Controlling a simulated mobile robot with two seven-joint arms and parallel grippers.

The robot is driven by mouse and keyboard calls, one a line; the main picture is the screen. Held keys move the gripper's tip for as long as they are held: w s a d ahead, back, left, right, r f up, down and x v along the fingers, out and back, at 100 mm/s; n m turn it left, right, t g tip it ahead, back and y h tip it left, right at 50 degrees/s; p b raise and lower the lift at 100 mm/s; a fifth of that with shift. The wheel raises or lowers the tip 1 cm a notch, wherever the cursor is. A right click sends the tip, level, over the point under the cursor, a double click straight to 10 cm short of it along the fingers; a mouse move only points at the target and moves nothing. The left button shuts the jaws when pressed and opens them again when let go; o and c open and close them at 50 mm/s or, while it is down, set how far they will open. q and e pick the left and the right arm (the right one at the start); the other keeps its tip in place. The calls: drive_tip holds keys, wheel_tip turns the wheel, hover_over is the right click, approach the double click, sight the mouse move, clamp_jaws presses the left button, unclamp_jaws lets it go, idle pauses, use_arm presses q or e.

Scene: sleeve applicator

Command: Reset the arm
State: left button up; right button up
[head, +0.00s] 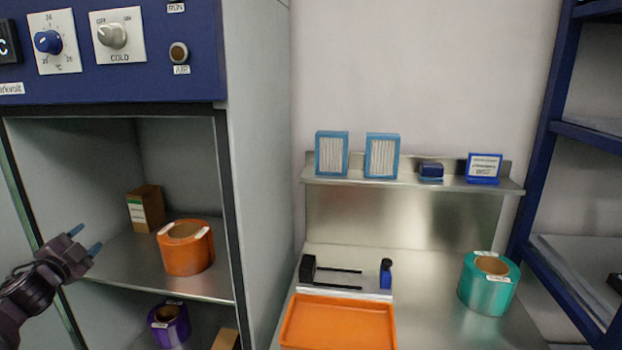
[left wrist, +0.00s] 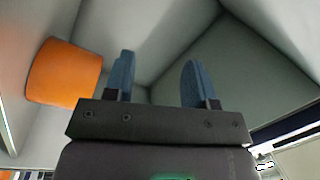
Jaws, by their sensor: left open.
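My left gripper (head: 85,241) is at the left edge of the head view, in front of the open cabinet. It is open and empty, with its two blue fingertips apart. In the left wrist view the fingers (left wrist: 160,80) show spread with nothing between them. The orange roll (head: 186,247) stands on the cabinet's shelf to the right of the gripper, apart from it. It also shows at the left of the left wrist view (left wrist: 64,72). My right gripper is in neither view.
A brown box (head: 146,208) stands behind the orange roll; a purple roll (head: 168,324) is on the lower level. The cabinet's frame (head: 228,200) is close on the right. On the steel bench are an orange tray (head: 338,325), a teal roll (head: 488,284) and a black-and-blue fixture (head: 308,268).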

use_arm(q)
drive_tip(key=s+d+f+n+g+y, duration=0.1)
drive_tip(key=s+d+f+n+g, duration=0.2)
drive_tip(key=f, duration=0.5)
drive_tip(key=s+d+f+n+g, duration=0.15)
drive_tip(key=s+f, duration=0.25)
drive_tip(key=f, duration=0.5)
drive_tip(key=s+d+f+n+g+h, duration=0.1)
drive_tip(key=s+d+f+n+g, duration=0.1)
drive_tip(key=s+d+f, duration=1.1)
drive_tip(key=s+d+n, duration=0.1)
drive_tip(key=s+d, duration=0.1)
drive_tip(key=shift+s+d+f+h, duration=0.15)
drive_tip(key=shift+s+h, duration=0.2)
drive_tip(key=shift+h, duration=0.05)
drive_tip(key=s+d+n, duration=0.1)
drive_tip(key=s+d, duration=0.2)
drive_tip(key=s+d+f+n, duration=0.1)
drive_tip(key=s+d, duration=0.2)
drive_tip(key=s, duration=0.1)
drive_tip(key=s+d+n+g, duration=0.1)
drive_tip(key=s+d, duration=0.2)
drive_tip(key=shift+s+d+f, duration=0.2)
drive_tip(key=shift+s+f, duration=0.05)
drive_tip(key=shift+s, duration=0.05)
drive_tip(key=shift+c, duration=0.2)
